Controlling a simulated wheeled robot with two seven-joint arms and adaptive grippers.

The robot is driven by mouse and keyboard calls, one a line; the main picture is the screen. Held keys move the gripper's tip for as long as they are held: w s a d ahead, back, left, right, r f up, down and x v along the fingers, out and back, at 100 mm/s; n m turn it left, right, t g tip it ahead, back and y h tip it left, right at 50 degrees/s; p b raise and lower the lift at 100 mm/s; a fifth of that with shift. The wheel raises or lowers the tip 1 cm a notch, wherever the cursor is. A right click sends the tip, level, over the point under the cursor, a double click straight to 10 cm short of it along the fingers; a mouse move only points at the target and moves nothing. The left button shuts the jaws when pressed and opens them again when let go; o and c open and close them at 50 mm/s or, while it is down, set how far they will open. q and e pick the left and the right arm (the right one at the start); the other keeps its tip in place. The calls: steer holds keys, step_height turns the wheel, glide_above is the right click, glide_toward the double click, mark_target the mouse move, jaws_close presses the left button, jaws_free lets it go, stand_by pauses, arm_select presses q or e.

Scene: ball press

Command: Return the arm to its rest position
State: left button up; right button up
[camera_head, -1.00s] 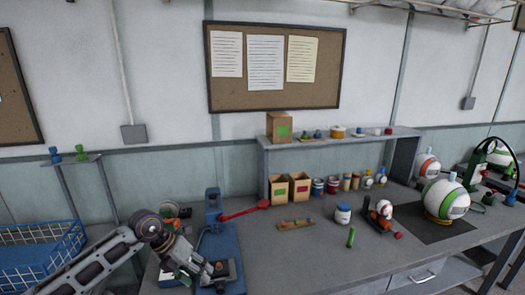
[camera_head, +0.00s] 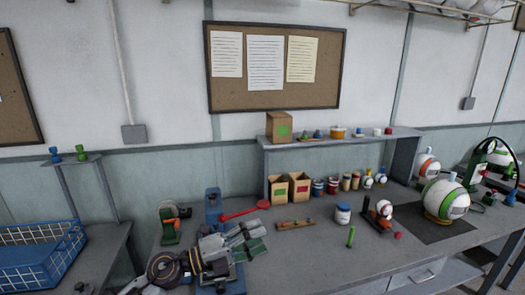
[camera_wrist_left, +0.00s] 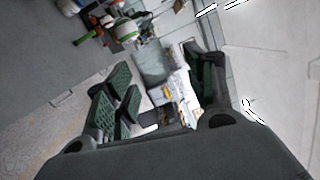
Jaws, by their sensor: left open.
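My left gripper (camera_head: 248,238) is open, with nothing between its fingers. It points to the right in the head view, in front of the blue press (camera_head: 212,206) and its red lever (camera_head: 243,212). The gripper and wrist hide much of the press's base. In the left wrist view, the green-padded fingers (camera_wrist_left: 160,88) stand wide apart, with the bench and its items far beyond them. My right gripper is in no view.
A green stand (camera_head: 170,228) is left of the press. A blue wire basket (camera_head: 40,255) stands at the far left. The bench's front middle is clear.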

arm_select(q)
steer(key=w+a+r+n+t+y, duration=0.35)
steer(key=a+n+t+y, duration=0.4)
steer(key=n+t, duration=0.6)
steer(key=s+a+f+n+g+y, duration=0.2)
steer(key=a+f+n+g+y, duration=0.2)
steer(key=a+f+n+y, duration=0.4)
steer(key=s+a+f+n+g+y, duration=0.3)
steer(key=a+f+n, duration=0.2)
steer(key=f+n, duration=0.3)
steer(key=s+f+n+g+h, duration=0.1)
steer(key=s+f+g, duration=1.1)
steer(key=s, duration=0.8)
step_height(320, 180, down, 35)
steer(key=s, duration=0.2)
steer(key=s+a+f, duration=0.2)
steer(key=s+f, duration=0.8)
steer(key=s, duration=0.1)
steer(key=s+a+f, duration=0.2)
steer(key=s+f, duration=0.8)
steer(key=s, duration=0.1)
steer(key=shift+s+f+g, duration=0.15)
steer(key=shift+s+g, duration=0.15)
steer(key=shift+g, duration=0.15)
